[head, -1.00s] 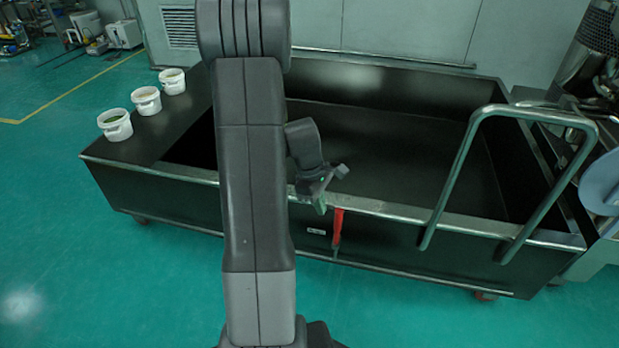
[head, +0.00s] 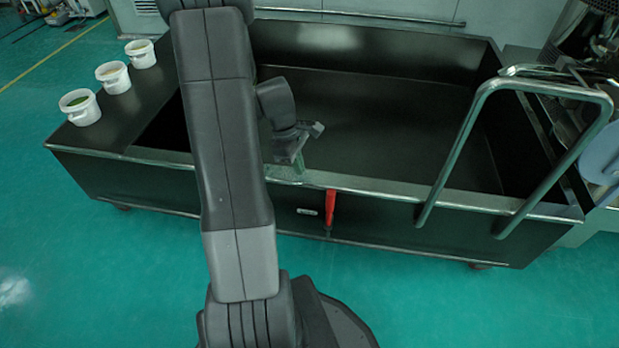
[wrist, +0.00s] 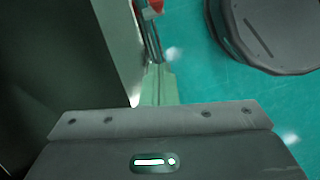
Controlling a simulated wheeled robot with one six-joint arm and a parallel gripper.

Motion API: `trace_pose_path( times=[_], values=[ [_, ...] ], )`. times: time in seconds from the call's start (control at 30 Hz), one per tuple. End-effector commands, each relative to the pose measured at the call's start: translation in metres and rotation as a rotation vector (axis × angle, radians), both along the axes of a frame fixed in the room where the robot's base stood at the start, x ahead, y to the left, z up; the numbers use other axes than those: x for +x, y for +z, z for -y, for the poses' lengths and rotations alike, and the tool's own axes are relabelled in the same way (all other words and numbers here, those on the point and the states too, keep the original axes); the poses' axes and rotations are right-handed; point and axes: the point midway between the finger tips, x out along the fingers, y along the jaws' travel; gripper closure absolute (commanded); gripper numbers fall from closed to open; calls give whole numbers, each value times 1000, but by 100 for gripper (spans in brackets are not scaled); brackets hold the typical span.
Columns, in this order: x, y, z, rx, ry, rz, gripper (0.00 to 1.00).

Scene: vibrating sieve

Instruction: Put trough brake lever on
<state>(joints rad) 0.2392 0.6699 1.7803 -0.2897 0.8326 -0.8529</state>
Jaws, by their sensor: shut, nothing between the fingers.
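The red brake lever (head: 330,207) hangs on the near side wall of the dark trough (head: 380,222), just below its metal rim. It points down, close to upright. In the wrist view a part of the red lever (wrist: 150,6) shows at the top edge, with a metal piece below it. My gripper (head: 299,163) is at the near rim of the trough, left of the lever and apart from it in the head view. Its fingers (wrist: 158,88) are together with nothing between them.
Several white buckets, one of them here (head: 80,107), stand on the trough's left end. A bent metal handle (head: 465,140) rises at the trough's right end. Green floor (head: 120,270) lies open in front. My round base shows at the wrist view's upper right.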

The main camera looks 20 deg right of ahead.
Motion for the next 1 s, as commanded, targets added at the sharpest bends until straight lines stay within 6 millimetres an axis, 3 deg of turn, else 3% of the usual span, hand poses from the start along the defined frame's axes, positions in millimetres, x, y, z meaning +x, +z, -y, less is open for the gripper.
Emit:
trace_pose_path(
  times=[0.43,0.7,1.0],
  values=[
    [-16,-94,16,1,-1,-3,100],
    [-38,-89,41,0,-3,1,100],
    [-42,-88,46,1,0,-1,100]
  ],
)
